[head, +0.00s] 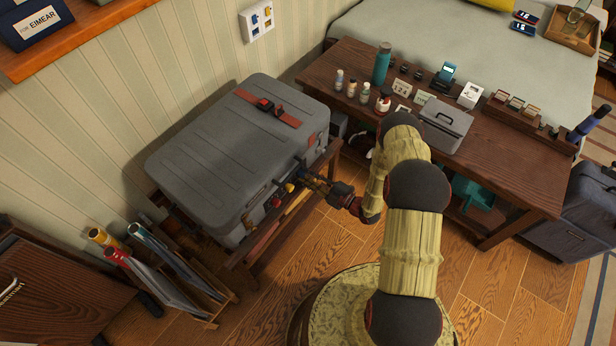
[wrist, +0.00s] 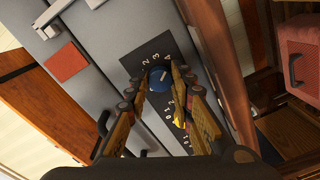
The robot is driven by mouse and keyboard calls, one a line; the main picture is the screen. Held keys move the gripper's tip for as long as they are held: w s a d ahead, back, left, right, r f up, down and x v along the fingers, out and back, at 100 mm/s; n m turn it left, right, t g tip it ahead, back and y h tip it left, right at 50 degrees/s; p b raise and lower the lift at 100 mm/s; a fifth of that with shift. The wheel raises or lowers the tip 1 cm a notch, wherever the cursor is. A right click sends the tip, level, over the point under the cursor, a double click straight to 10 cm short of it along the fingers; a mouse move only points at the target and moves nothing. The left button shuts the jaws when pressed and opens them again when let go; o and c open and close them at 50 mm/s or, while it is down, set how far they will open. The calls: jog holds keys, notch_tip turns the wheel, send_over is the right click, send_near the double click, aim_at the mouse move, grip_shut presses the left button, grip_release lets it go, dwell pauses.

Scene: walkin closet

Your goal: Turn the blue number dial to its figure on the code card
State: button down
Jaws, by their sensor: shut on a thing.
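The blue number dial (wrist: 159,79) sits on a black plate with white figures (wrist: 142,62) on the side of a grey suitcase (head: 235,150). My gripper (wrist: 160,84) is shut on the dial, one finger on each side. A pale pointer line on the dial slants up and to the right; I cannot tell its exact figure. A yellow dial (wrist: 180,121) is partly hidden by a finger. In the head view my gripper (head: 302,179) is at the suitcase's front side. A white card (head: 257,21) with blue and yellow marks is on the wall; its figures are too small to read.
The suitcase rests on a wooden rack (head: 246,258), with a red strap (head: 268,106) on top. A wooden table (head: 510,180) with bottles and boxes stands at the right. A holder with rolled items (head: 150,250) stands at the lower left.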

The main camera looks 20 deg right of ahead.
jog(key=shift+f, duration=0.1)
jog(key=c, duration=1.5)
grip_release()
jog(key=shift+c, duration=0.2)
jog(key=v, duration=1.2)
